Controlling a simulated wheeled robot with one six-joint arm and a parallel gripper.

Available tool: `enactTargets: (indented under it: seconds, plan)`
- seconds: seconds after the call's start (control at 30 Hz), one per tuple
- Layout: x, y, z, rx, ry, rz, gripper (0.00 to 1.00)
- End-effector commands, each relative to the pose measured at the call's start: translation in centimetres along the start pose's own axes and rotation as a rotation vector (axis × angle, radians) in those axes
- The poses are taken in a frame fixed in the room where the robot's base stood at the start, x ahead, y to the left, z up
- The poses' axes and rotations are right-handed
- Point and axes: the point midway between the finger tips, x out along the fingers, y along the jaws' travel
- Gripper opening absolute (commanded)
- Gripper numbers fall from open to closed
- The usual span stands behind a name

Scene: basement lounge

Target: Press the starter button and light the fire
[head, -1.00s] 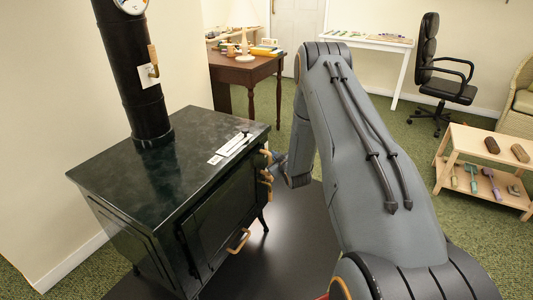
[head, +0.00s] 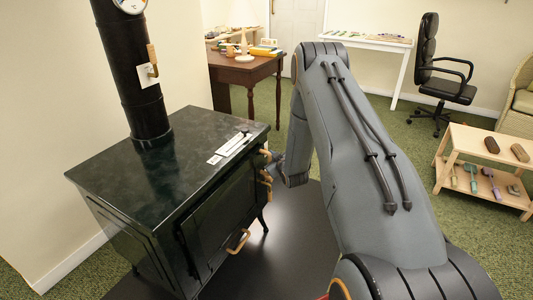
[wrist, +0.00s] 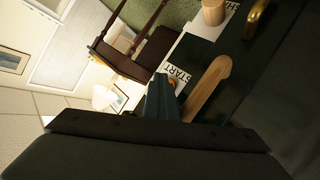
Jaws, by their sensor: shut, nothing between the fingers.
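The black stove (head: 140,190) stands at the left with a flue pipe rising from its top. Its front right edge carries several wooden handles (head: 266,177), and white labels (head: 231,147) lie on its top. My gripper (head: 277,158) is at the stove's front upper corner, close to the handles and partly hidden by my arm. In the wrist view my gripper (wrist: 160,90) is shut, its tips beside the START label (wrist: 178,75). A small orange spot (wrist: 173,83), perhaps the starter button, shows at the tips; contact cannot be told. A wooden handle (wrist: 208,90) is just right of the fingers.
A lower wooden handle (head: 238,241) sticks out from the stove door. A dark floor plate (head: 285,255) lies in front of the stove. A brown table (head: 245,68) stands behind, and a low wooden shelf (head: 470,145) is at the right.

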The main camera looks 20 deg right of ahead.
Motion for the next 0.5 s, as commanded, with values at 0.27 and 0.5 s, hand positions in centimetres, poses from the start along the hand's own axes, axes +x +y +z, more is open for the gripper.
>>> enactTargets:
  seconds: [0.27,0.5]
  plan:
    - [0.30,-0.47,-0.49,-0.004,0.006,-0.005,0.00]
    - [0.55,-0.87,-0.84,-0.006,0.009,-0.009,0.00]
